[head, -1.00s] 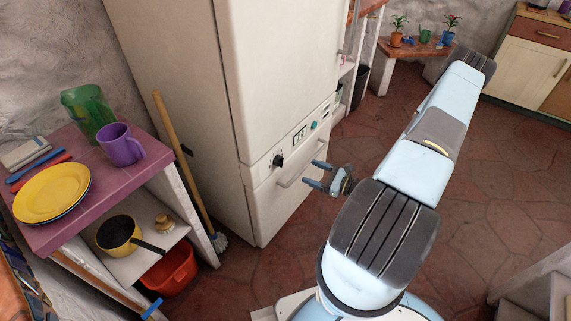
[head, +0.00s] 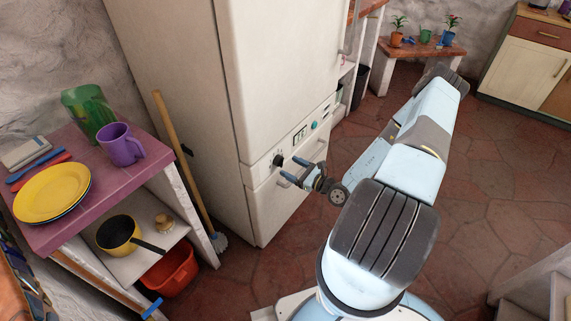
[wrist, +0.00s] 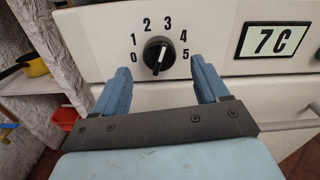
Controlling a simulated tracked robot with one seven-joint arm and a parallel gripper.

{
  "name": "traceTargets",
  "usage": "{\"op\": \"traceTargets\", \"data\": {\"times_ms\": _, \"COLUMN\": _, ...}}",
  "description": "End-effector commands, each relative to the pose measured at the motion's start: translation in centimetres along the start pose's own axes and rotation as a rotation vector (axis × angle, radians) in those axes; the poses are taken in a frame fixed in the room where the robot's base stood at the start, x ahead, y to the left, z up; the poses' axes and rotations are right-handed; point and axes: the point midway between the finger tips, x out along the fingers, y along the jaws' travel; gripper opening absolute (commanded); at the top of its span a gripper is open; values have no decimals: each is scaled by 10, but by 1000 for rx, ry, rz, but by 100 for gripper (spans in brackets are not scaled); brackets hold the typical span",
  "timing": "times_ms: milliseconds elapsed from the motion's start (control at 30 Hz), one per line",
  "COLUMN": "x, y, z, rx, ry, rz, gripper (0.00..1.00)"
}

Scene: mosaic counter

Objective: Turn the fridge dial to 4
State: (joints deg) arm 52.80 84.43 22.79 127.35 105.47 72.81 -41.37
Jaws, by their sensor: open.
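The fridge dial (wrist: 158,54) is a round black knob with a white line, on the cream panel of the fridge (head: 180,110). Numbers 0 to 5 arc around it, 0 at lower left and 5 at lower right. The white line is nearly upright, leaning slightly; I cannot tell which of its ends is the pointer. In the head view the dial (head: 278,160) sits at the panel's left. My gripper (head: 290,168) is open and faces the panel. In the wrist view its blue fingers (wrist: 159,76) stand either side of the dial and slightly below it, apart from it.
A door handle (wrist: 285,126) runs below the panel. A broom (head: 180,155) leans at the fridge's left side. A purple-topped shelf (head: 85,215) with dishes stands further left. The red tiled floor at right is clear.

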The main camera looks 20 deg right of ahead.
Motion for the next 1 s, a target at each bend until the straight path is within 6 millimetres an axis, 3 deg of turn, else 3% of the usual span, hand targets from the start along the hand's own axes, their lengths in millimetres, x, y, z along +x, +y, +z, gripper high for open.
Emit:
{"op": "traceTargets", "data": {"times_ms": 300, "x": 35, "y": 0, "z": 0, "rx": 0, "ry": 0, "rz": 0, "gripper": 74}}
{"op": "traceTargets", "data": {"times_ms": 667, "x": 40, "y": 0, "z": 0, "rx": 0, "ry": 0, "rz": 0, "gripper": 74}}
{"op": "traceTargets", "data": {"times_ms": 1000, "x": 40, "y": 0, "z": 0, "rx": 0, "ry": 0, "rz": 1, "gripper": 43}}
